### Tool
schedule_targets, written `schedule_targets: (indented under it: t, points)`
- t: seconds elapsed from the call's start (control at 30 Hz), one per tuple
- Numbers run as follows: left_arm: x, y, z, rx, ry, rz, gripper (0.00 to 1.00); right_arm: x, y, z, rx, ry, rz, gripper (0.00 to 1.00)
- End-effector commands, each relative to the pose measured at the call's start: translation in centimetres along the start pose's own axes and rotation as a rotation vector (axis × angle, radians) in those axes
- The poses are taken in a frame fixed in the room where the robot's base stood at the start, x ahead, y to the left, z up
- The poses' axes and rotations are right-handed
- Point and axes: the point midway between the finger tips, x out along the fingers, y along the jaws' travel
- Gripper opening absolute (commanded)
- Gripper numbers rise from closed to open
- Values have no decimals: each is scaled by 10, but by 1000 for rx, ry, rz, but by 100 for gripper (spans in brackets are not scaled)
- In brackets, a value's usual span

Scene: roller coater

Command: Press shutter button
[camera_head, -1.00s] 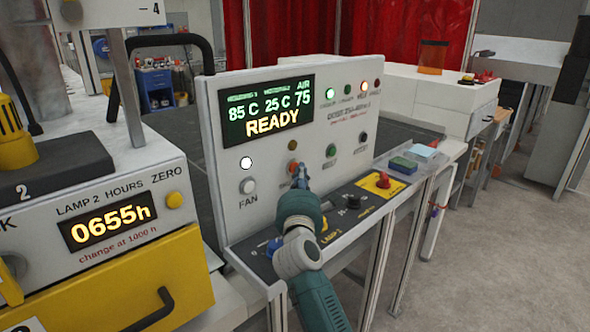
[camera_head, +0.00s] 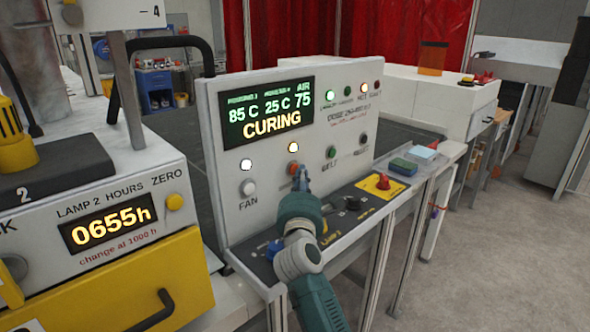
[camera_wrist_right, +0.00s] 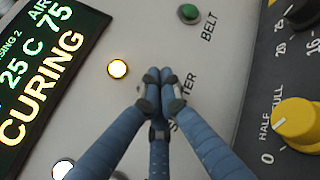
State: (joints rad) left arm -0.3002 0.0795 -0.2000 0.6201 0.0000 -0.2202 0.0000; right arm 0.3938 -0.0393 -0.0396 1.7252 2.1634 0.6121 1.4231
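The upright control panel (camera_head: 230,205) carries a display (camera_head: 268,112) reading "CURING". The shutter button (camera_head: 292,168) shows as a small reddish edge in the head view, mostly hidden by my right gripper (camera_head: 301,172). In the right wrist view my gripper's blue fingers (camera_wrist_right: 158,80) are closed together with their tips against or just in front of the panel at the partly covered label ending in "TER". Contact with the button cannot be seen clearly. The lamp (camera_wrist_right: 118,69) beside the fingertips is lit. My left gripper is not in view.
A white fan button (camera_head: 248,186) lies left of the fingertips, a green belt button (camera_wrist_right: 189,13) to the right. Below is a sloped console with a yellow knob (camera_wrist_right: 298,122) and a red emergency button (camera_head: 383,181). A lamp unit with a yellow drawer (camera_head: 130,290) stands at left.

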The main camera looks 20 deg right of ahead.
Motion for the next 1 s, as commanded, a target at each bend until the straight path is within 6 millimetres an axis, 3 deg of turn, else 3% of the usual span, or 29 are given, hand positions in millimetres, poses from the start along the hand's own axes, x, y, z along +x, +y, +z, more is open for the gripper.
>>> schedule_targets:
  t: [0.53,1.0]
  points:
    - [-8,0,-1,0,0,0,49,-8,-6,7,-1,0,0,0]
    - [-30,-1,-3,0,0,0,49,-38,-27,29,-1,0,0,0]
